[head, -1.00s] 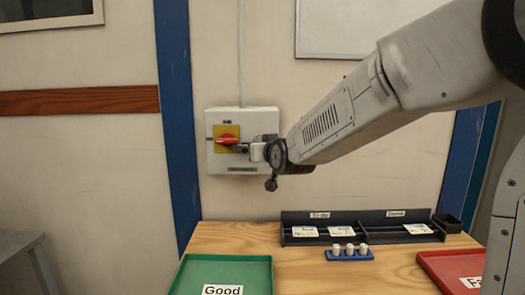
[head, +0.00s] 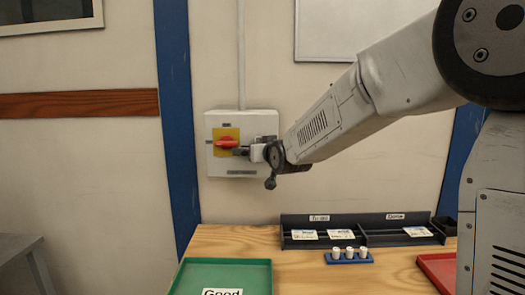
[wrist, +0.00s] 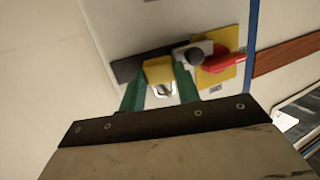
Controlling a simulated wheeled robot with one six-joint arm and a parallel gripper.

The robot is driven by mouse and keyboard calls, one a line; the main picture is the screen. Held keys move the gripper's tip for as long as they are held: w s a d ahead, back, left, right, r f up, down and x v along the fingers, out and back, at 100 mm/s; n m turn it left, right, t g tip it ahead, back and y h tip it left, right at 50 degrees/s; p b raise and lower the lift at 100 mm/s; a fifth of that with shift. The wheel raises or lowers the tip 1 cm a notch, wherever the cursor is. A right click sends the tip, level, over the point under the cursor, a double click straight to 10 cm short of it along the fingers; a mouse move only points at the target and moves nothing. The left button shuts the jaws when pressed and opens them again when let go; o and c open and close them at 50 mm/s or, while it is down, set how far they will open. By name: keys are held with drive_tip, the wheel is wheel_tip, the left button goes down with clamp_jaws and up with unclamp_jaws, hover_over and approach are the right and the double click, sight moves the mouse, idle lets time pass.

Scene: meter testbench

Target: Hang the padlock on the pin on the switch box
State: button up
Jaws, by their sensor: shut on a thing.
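The white switch box (head: 217,166) is on the wall, with a yellow plate (head: 220,133) and a red handle (head: 226,143). My gripper (head: 247,151) is at the right of the handle, in front of the box. In the wrist view, its green fingers (wrist: 160,88) are shut on the yellow padlock (wrist: 159,71). The padlock is just beside the grey fitting with a dark round end (wrist: 195,55), near the red handle (wrist: 224,62). I cannot tell whether the shackle is around the pin. The padlock cannot be made out in the head view.
Below is a wooden table (head: 225,238) with a green tray (head: 185,277) labelled Good and a red tray (head: 438,270). A black rack (head: 352,222) and a blue holder with white pieces (head: 350,258) stand at the back. A blue post (head: 178,120) is left of the box.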

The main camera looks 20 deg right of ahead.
idle(0.4)
drive_tip(key=o, duration=1.1)
drive_tip(key=shift+d, duration=0.15)
drive_tip(key=shift+a, duration=0.2)
drive_tip(key=shift+s, duration=0.1)
drive_tip(key=shift+s+a, duration=0.45)
drive_tip(key=shift+s, duration=0.9)
drive_tip(key=shift+s+a, duration=0.4)
drive_tip(key=shift+s, duration=1)
drive_tip(key=shift+s+a, duration=0.45)
drive_tip(key=shift+s, duration=0.9)
